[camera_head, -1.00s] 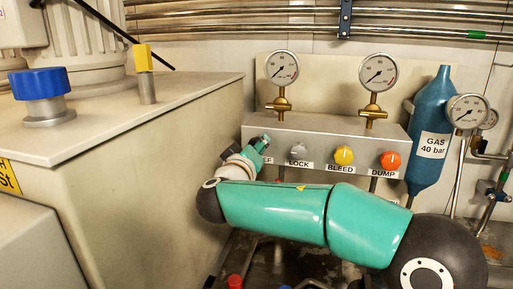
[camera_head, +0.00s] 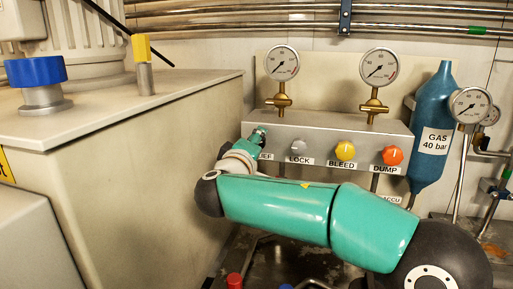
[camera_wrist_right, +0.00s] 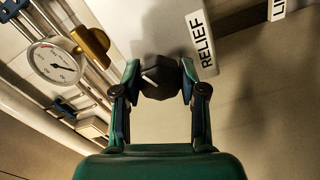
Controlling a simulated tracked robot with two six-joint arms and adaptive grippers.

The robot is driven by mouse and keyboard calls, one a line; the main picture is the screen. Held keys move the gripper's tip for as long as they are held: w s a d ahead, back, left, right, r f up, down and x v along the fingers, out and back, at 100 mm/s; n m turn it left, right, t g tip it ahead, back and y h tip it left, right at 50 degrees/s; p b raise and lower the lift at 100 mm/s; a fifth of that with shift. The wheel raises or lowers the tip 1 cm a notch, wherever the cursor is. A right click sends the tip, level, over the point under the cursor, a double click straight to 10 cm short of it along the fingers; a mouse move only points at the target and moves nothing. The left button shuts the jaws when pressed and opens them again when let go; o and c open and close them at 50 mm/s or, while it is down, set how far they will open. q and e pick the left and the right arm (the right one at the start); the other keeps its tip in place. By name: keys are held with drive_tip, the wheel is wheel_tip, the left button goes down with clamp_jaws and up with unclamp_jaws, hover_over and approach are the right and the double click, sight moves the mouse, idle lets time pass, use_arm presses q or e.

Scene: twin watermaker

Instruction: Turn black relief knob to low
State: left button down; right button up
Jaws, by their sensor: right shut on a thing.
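The black relief knob (camera_wrist_right: 160,78) sits between the two fingers of my right gripper (camera_wrist_right: 160,80) in the right wrist view. The fingers close on it from both sides, and a pale pointer mark shows on its face. The RELIEF label (camera_wrist_right: 202,43) is beside the knob on the panel. In the head view my right gripper (camera_head: 259,134) is at the left end of the grey valve panel (camera_head: 330,137). There it hides the knob and part of the label. My left gripper is not in view.
Right along the panel are the grey LOCK knob (camera_head: 299,146), yellow BLEED knob (camera_head: 346,150) and orange DUMP knob (camera_head: 392,155). Gauges stand above. A blue gas bottle (camera_head: 433,115) stands right. A large beige housing (camera_head: 150,150) is close left of my right arm.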

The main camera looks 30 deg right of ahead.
drive_tip(key=n, duration=0.3)
drive_tip(key=shift+w+a+f, duration=0.1)
drive_tip(key=shift+a+f, duration=0.05)
drive_tip(key=n, duration=0.3)
drive_tip(key=shift+n, duration=0.3)
drive_tip(key=n+p, duration=0.1)
drive_tip(key=n, duration=0.3)
drive_tip(key=shift+p, duration=0.3)
drive_tip(key=shift+f+n+p, duration=0.15)
drive_tip(key=shift+n+p, duration=0.25)
drive_tip(key=shift+n, duration=0.9)
drive_tip(key=o, duration=1.1)
drive_tip(key=shift+o, duration=0.2)
